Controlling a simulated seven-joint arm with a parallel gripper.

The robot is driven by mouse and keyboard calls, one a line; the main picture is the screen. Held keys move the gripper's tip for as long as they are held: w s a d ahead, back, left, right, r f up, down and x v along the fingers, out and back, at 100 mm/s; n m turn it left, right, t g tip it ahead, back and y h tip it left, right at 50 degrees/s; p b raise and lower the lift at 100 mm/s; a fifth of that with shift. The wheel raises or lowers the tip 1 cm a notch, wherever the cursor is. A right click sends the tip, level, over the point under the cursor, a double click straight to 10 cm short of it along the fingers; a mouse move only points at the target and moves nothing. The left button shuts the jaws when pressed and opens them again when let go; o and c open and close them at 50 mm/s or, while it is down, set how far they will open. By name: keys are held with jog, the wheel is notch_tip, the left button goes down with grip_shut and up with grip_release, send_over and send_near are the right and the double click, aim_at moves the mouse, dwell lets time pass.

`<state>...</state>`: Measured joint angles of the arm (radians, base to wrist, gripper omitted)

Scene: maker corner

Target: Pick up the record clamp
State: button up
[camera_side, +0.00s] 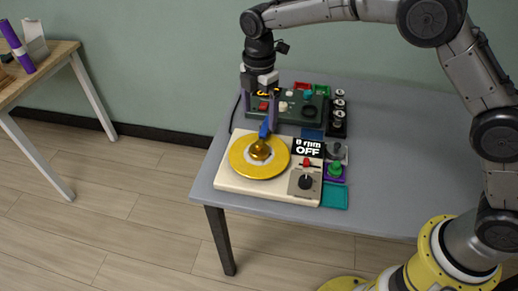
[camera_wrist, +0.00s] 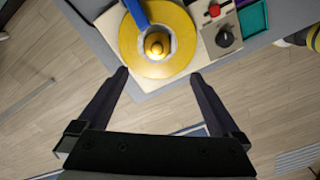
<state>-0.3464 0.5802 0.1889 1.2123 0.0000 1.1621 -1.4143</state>
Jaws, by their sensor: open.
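The record clamp (camera_side: 260,151) is a small gold knob standing at the centre of a yellow record (camera_side: 240,166) on a cream turntable (camera_side: 235,184). The clamp (camera_wrist: 156,45) also shows in the wrist view, ahead of the fingertips and roughly midway between their lines. My gripper (camera_side: 259,116) is open and empty, pointing down above the back part of the turntable. In the wrist view my gripper (camera_wrist: 159,73) has its two dark fingers wide apart, with nothing between them. A blue bar (camera_side: 264,130) reaches over the record close to the clamp; I cannot tell whether they touch.
The turntable has a black dial (camera_side: 305,182) and a display reading OFF (camera_side: 308,148). Behind it stands a green control box (camera_side: 290,105). Small coloured trays, one teal (camera_side: 334,196), and dark knobs (camera_side: 339,104) sit to the right. The grey table (camera_side: 390,150) is clear farther right.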

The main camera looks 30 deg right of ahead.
send_over(259, 143)
jog(key=f, duration=0.4)
jog(key=s+f, duration=0.1)
jog(key=f, duration=0.2)
jog(key=shift+a, duration=0.15)
jog(key=shift+w+f, duration=0.2)
jog(key=shift+f, duration=1.3)
jog(key=shift+w+f, duration=0.2)
jog(key=shift+f, duration=1.3)
jog(key=shift+r, duration=0.1)
grip_shut()
